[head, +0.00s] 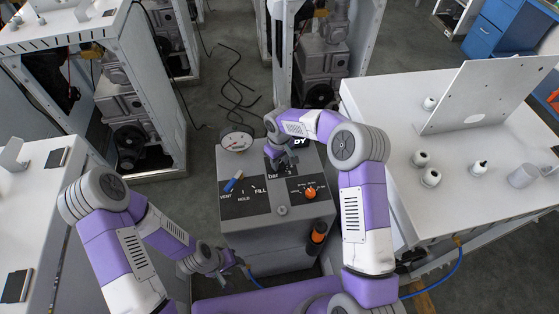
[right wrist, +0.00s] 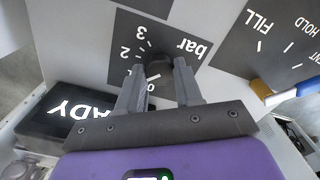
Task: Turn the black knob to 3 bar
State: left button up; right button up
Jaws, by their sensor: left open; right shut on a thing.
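The black knob (right wrist: 159,66) sits on a black dial plate marked "bar" (right wrist: 193,47) with 0, 2 and 3 around it. My right gripper (right wrist: 158,82) is shut on the knob, one finger on each side. The knob's pointer mark cannot be made out, so its setting is unclear. In the head view my right gripper (head: 284,161) reaches down over this dial and hides the knob. My left gripper (head: 234,262) is open and empty, low at the front left of the grey dispenser cabinet (head: 275,242).
The cabinet top also carries a round gauge (head: 236,141), a blue-handled VENT/HOLD/FILL selector (head: 233,181), an orange knob (head: 310,193) and a READY panel (right wrist: 75,112). A white table (head: 400,206) with small fittings stands right; cables lie on the floor behind.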

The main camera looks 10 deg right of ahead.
jog(key=shift+m, duration=0.4)
jog(key=m+b, duration=0.1)
jog(key=m, duration=0.2)
jog(key=shift+b, duration=0.4)
jog(key=m+b, duration=0.1)
jog(key=m, duration=0.3)
jog(key=shift+m, duration=0.3)
jog(key=m, duration=0.4)
jog(key=shift+m, duration=0.3)
jog(key=m, duration=0.4)
jog(key=shift+m, duration=0.4)
jog(key=o, duration=1)
jog(key=shift+o, duration=0.2)
jog(key=shift+r, duration=0.1)
